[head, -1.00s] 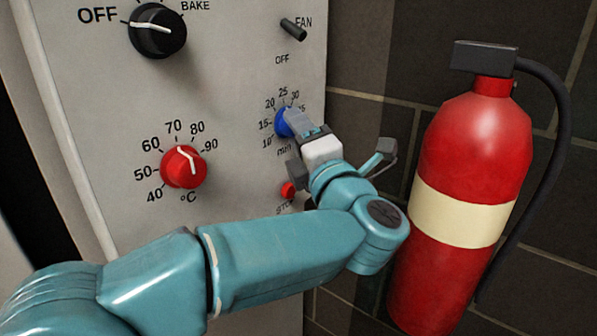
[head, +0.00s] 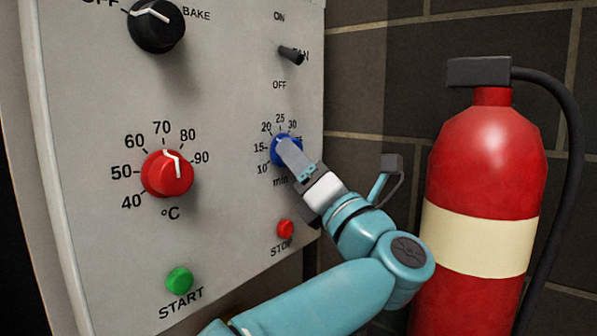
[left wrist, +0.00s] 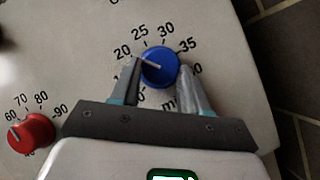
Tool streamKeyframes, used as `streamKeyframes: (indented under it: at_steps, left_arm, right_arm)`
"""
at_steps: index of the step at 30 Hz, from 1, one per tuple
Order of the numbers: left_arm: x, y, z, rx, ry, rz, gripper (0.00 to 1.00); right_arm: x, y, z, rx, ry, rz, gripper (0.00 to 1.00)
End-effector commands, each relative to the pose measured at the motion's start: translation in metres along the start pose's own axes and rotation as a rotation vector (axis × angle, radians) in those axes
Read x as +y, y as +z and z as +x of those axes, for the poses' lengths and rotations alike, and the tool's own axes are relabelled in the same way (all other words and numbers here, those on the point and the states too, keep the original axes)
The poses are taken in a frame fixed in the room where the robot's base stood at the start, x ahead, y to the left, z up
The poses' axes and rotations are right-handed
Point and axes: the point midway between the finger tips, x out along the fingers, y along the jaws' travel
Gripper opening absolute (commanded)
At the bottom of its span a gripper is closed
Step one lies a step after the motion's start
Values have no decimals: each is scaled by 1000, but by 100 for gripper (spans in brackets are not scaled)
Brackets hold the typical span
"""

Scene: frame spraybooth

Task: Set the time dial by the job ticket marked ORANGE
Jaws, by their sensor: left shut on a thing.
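The time dial (head: 294,149) is a blue knob on the grey panel, with a min scale from 10 upward. In the left wrist view the dial (left wrist: 160,70) has a white pointer line aimed left and slightly up, close to the 20 mark. My left gripper (head: 289,151) is shut on this dial. In the left wrist view its two fingers (left wrist: 162,74) are on either side of the knob and cover some of the lower scale. The ticket marked ORANGE is not in these views. My right gripper is not in view.
A red temperature dial (head: 167,175) is left of the time dial. A red STOP button (head: 285,229) sits just below the gripper and a green START button (head: 179,281) lower left. The black mode knob (head: 157,27) and FAN switch (head: 290,55) are above. A fire extinguisher (head: 478,180) stands right.

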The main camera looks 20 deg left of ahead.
Motion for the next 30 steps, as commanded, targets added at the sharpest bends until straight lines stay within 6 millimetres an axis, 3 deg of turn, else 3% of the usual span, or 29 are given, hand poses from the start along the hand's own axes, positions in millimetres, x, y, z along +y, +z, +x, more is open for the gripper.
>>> streamKeyframes:
  at_steps: [13, 14, 16, 30]
  left_arm:
    - [3, 3, 2, -6, 8, -11, 15]
    - [3, 3, 2, -7, 8, -11, 48]
    - [3, 3, 2, -6, 7, -11, 70]
    - [-1, -2, 0, -2, 6, -9, 70]
  right_arm:
    - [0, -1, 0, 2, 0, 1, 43]
    - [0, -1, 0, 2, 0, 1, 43]
    - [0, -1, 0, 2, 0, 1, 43]
    - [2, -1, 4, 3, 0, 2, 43]
